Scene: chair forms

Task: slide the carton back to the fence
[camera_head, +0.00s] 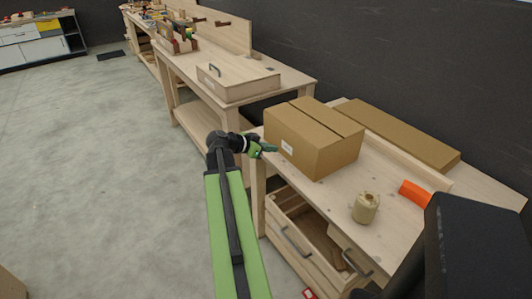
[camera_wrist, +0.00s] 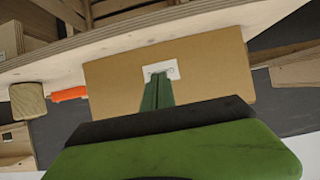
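The carton (camera_head: 315,148) is a closed brown box standing upright on the light wooden workbench (camera_head: 335,200). A white label is on the face toward my gripper. The fence (camera_head: 405,160) is a low light wood strip along the back of the bench, behind the carton; the carton hides part of it, so the gap between them is unclear. My gripper (camera_head: 272,148) is beside the carton's label face, its fingers together and empty. In the wrist view the fingertips (camera_wrist: 158,76) overlap the label on the carton (camera_wrist: 215,68); I cannot tell whether they touch.
A flat brown panel (camera_head: 400,132) lies behind the fence. An open drawer (camera_head: 310,240) juts out below the front edge. Another bench with a wooden case (camera_head: 238,83) stands beyond.

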